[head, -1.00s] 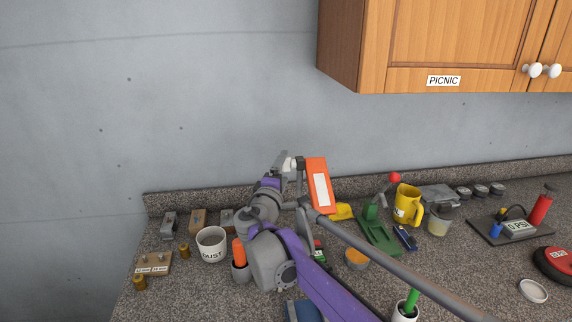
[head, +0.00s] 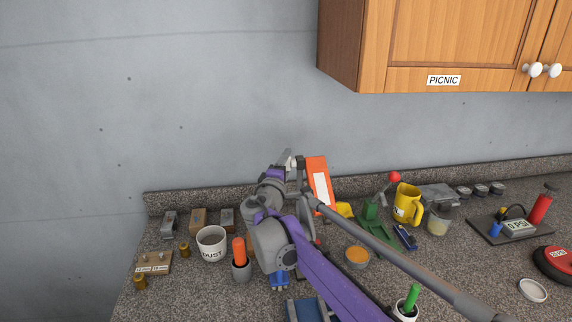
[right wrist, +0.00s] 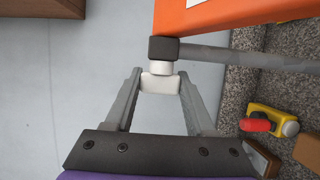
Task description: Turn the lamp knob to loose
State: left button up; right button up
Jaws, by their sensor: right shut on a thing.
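The lamp has an orange head (head: 313,166) with a white panel, and a grey pole (head: 390,252) that slants down to the right. A white lamp knob (right wrist: 160,84) sits at the dark joint (right wrist: 163,49) between head and pole. In the right wrist view, my right gripper (right wrist: 160,76) has its two fingers on either side of the knob and is shut on it. In the head view, my right gripper (head: 288,161) is at the left side of the lamp head, where the knob is mostly hidden. My left gripper is not in view.
A DUST cup (head: 211,245), an orange-handled tool in a grey holder (head: 241,272) and small blocks stand at the left. A green device (head: 372,228), a yellow mug (head: 407,205) and a gauge board (head: 510,238) stand right. A PICNIC cabinet (head: 345,45) hangs above.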

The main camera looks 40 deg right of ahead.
grip_shut()
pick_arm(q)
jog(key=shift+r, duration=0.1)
pick_arm(e)
jog(key=shift+r+n+g+y+p, duration=0.2)
jog(key=shift+n+g+y+p, duration=0.2)
jog(key=shift+g+y+p, duration=0.45)
jog(key=n+g+y+p, duration=0.1)
jog(key=g+y+p, duration=0.1)
jog(key=g, duration=0.1)
jog(key=shift+y, duration=0.35)
jog(key=n+g+y+p, duration=0.1)
jog(key=g+y+p, duration=0.2)
jog(key=g, duration=0.1)
jog(key=shift+w+r, duration=0.1)
jog(key=shift+w, duration=0.05)
jog(key=shift+n+g+y+p, duration=0.5)
jog(key=shift+g+y+p, duration=0.1)
jog(key=shift+g, duration=0.65)
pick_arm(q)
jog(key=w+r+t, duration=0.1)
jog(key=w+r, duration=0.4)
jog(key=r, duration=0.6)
pick_arm(e)
jog(key=shift+f+n+g+y, duration=0.3)
jog(key=shift+g+y, duration=0.4)
jog(key=shift+g, duration=0.4)
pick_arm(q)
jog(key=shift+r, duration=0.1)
